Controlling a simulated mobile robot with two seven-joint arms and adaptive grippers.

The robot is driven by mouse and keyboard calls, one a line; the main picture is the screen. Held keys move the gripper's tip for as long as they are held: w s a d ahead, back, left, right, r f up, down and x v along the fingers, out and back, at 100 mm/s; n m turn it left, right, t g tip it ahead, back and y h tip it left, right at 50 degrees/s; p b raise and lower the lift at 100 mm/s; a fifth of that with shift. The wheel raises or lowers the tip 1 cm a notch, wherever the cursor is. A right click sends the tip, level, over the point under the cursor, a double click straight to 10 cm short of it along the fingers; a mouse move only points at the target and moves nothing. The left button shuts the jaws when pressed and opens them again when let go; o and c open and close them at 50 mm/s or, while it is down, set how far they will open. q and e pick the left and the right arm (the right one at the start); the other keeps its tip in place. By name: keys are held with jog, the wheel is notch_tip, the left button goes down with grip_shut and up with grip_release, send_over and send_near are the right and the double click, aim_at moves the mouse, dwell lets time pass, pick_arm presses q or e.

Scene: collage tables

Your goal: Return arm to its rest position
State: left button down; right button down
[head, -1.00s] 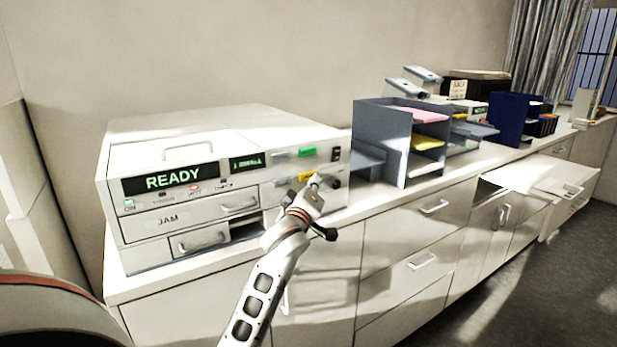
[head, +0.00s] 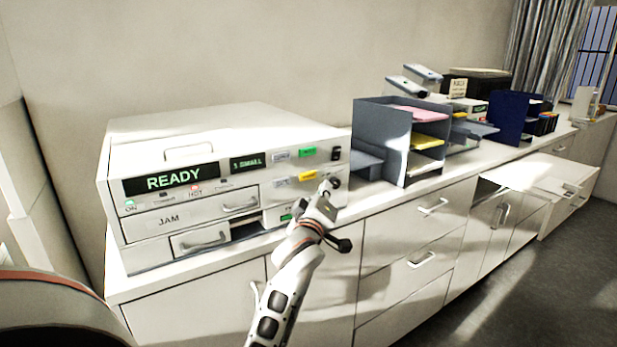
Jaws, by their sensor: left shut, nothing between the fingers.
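My left arm comes up from the bottom of the head view. Its gripper (head: 325,190) is shut and empty, in front of the right end of a white machine (head: 236,122). The fingertips are close to the machine's front, near a dark round knob (head: 336,183); I cannot tell whether they touch it. The machine's displays (head: 171,179) read "READY" and "1 SMALL". Part of the machine's lower right front is hidden behind my gripper. My right gripper is out of view.
The machine stands on a long white counter (head: 400,191) with drawers and doors below. A grey tray rack (head: 381,145) with coloured paper stands to its right. A dark blue organiser (head: 507,118) is farther right. An open drawer (head: 545,181) juts out. The floor (head: 480,290) at right is clear.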

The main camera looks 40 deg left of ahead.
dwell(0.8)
pick_arm(q)
jog(key=s+d+f+m+g+h, duration=0.1)
jog(key=s+d+f+m+h, duration=0.15)
jog(key=f, duration=0.65)
jog(key=s+d+f+m+g+h, duration=0.1)
jog(key=s+d+f+m, duration=0.3)
jog(key=f, duration=0.4)
jog(key=s+d+f+m+h, duration=0.2)
jog(key=s+d+f+m, duration=0.15)
jog(key=f, duration=0.55)
jog(key=s+d+f+m+g+h, duration=0.2)
jog(key=s+d+f+m, duration=0.2)
jog(key=s+f, duration=0.5)
jog(key=s+d+f+m+g+h, duration=0.2)
jog(key=s+d+f+m, duration=0.2)
jog(key=s+f, duration=0.6)
jog(key=s+d, duration=0.2)
jog(key=s, duration=0.1)
jog(key=shift+s+d+g, duration=0.2)
jog(key=shift+s+g, duration=0.05)
jog(key=shift+g, duration=0.05)
